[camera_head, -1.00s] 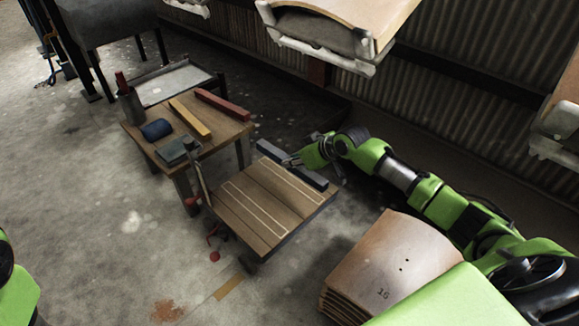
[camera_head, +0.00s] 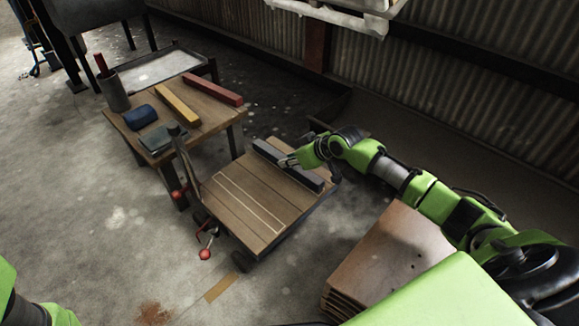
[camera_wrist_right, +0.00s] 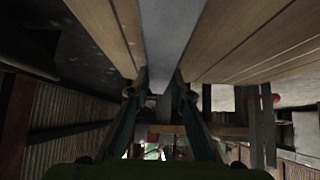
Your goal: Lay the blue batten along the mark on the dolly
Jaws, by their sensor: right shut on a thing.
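The blue batten (camera_head: 268,153) looks dark blue-grey and lies level over the far side of the wooden dolly (camera_head: 222,208), roughly parallel to the pale mark lines (camera_head: 250,202) on its deck. Whether it touches the deck is not clear. My right gripper (camera_head: 288,161) is shut on the batten near its middle. In the right wrist view, the batten (camera_wrist_right: 168,40) runs away between the two fingers (camera_wrist_right: 160,98), with deck boards on both sides. The mark is on the near side of the batten, apart from it. My left gripper is out of view.
A wooden table (camera_head: 190,112) behind the dolly holds a yellow bar (camera_head: 177,104), a red bar (camera_head: 212,89), a blue roll (camera_head: 141,117) and a grey cup (camera_head: 115,92). A stack of boards (camera_head: 385,255) stands at right. A hanger (camera_head: 335,12) hangs overhead.

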